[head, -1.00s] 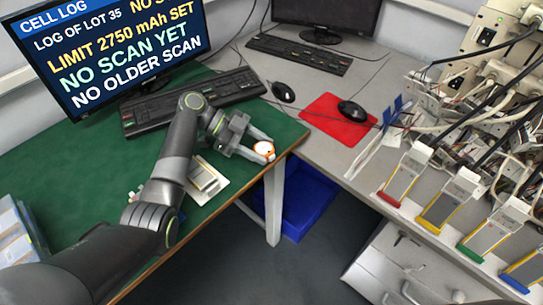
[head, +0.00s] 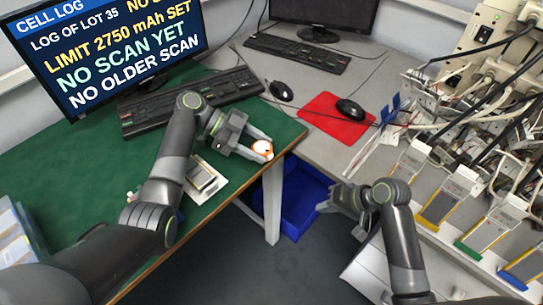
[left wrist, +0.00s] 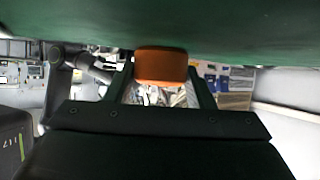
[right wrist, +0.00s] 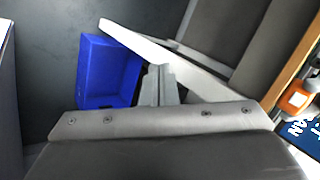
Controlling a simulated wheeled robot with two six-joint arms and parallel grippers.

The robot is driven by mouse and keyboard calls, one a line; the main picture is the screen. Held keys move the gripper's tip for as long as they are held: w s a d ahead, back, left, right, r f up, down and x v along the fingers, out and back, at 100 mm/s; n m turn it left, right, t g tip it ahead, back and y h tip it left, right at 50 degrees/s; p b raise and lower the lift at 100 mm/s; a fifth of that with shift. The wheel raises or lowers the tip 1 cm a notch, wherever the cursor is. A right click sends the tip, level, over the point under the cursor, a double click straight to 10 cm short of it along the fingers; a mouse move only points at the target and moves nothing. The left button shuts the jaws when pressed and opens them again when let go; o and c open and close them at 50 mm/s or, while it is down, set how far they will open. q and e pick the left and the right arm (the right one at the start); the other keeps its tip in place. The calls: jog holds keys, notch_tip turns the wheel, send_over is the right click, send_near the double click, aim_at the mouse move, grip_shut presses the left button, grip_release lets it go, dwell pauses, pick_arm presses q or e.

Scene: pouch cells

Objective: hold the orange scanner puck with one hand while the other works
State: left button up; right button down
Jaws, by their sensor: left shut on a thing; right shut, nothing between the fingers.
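The orange scanner puck (head: 264,147) with a white face is held at the front right corner of the green bench. My left gripper (head: 259,153) is shut on it. In the left wrist view the orange puck (left wrist: 161,66) sits between the two fingers. My right gripper (head: 326,205) is shut and empty, over the gap between the benches, right of and nearer than the puck. In the right wrist view its fingers (right wrist: 158,86) are together, and the puck (right wrist: 296,101) shows at the right edge.
A screen (head: 110,50) shows the cell log. A silvery flat piece (head: 203,177) lies on the green bench beside my left arm. Colour-ended testers (head: 447,198) and cables crowd the right bench. A blue bin (head: 302,195) stands below. A red mouse mat (head: 335,122) lies behind.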

jog(key=a+r+n+y, duration=0.1)
jog(key=a+r, duration=0.3)
jog(key=r, duration=0.7)
jog(key=shift+w+a+r+y, duration=0.15)
jog(key=shift+w+r+y, duration=0.05)
jog(key=shift+y, duration=0.3)
jog(key=shift+w, duration=0.1)
jog(key=w+a, duration=0.6)
jog(key=shift+w+a, duration=0.15)
jog(key=shift+a, duration=0.1)
dwell(1.3)
jog(key=shift+w+a, duration=0.2)
jog(key=shift+w+a, duration=0.3)
dwell(1.0)
jog(key=shift+d, duration=0.1)
jog(key=shift+s+d, duration=0.55)
jog(key=shift+s, duration=0.05)
